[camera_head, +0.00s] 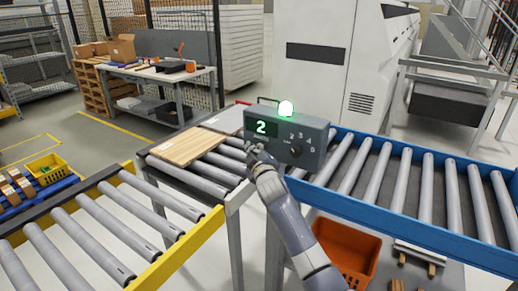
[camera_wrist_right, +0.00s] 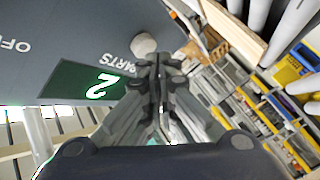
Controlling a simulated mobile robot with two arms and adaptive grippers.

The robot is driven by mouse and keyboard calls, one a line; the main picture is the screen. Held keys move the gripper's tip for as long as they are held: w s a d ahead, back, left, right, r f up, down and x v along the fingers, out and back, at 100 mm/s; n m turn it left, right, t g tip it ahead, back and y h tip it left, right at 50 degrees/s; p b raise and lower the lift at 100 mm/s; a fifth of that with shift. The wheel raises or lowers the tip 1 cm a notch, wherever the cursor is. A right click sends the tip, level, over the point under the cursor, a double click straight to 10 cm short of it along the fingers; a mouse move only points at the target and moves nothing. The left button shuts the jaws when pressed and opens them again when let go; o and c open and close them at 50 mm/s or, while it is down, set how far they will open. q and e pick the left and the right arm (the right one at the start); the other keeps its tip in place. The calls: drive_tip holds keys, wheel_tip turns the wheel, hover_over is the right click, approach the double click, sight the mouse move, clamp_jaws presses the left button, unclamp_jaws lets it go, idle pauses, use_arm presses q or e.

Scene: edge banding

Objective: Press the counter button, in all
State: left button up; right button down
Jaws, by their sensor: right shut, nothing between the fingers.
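The counter box (camera_head: 312,150) is a grey box on the roller line, with a green lit digit 2 on its display (camera_head: 262,128), a dial (camera_head: 296,150) and a glowing lamp (camera_head: 286,108) on top. In the right wrist view, the display (camera_wrist_right: 82,82) and a pale round button (camera_wrist_right: 143,45) by the word PARTS show. My right gripper (camera_head: 252,148) is shut and empty at the box's lower left face. In the wrist view its fingertips (camera_wrist_right: 157,66) are right by the button; I cannot tell whether they touch. In the head view the button is not clearly visible. My left gripper is not in view.
A wooden board (camera_head: 187,146) and a grey panel (camera_head: 224,120) lie on the rollers left of the box. A blue-framed roller conveyor (camera_head: 430,180) runs to the right. A yellow-edged conveyor (camera_head: 90,240) is at left. An orange crate (camera_head: 345,250) sits below.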

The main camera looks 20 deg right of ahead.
drive_tip(key=shift+w+d, duration=0.3)
drive_tip(key=shift+d, duration=0.15)
idle(0.5)
drive_tip(key=shift+s+a, duration=0.1)
drive_tip(key=shift+a, duration=0.05)
drive_tip(key=shift+s+a, duration=0.5)
drive_tip(key=shift+a, duration=0.1)
drive_tip(key=shift+a, duration=0.1)
drive_tip(key=shift+s+a+p, duration=0.4)
drive_tip(key=shift+s+a, duration=0.35)
drive_tip(key=shift+a, duration=0.2)
drive_tip(key=shift+s+a+p, duration=0.35)
drive_tip(key=shift+s+a, duration=0.4)
drive_tip(key=shift+a, duration=0.2)
drive_tip(key=shift+f, duration=0.15)
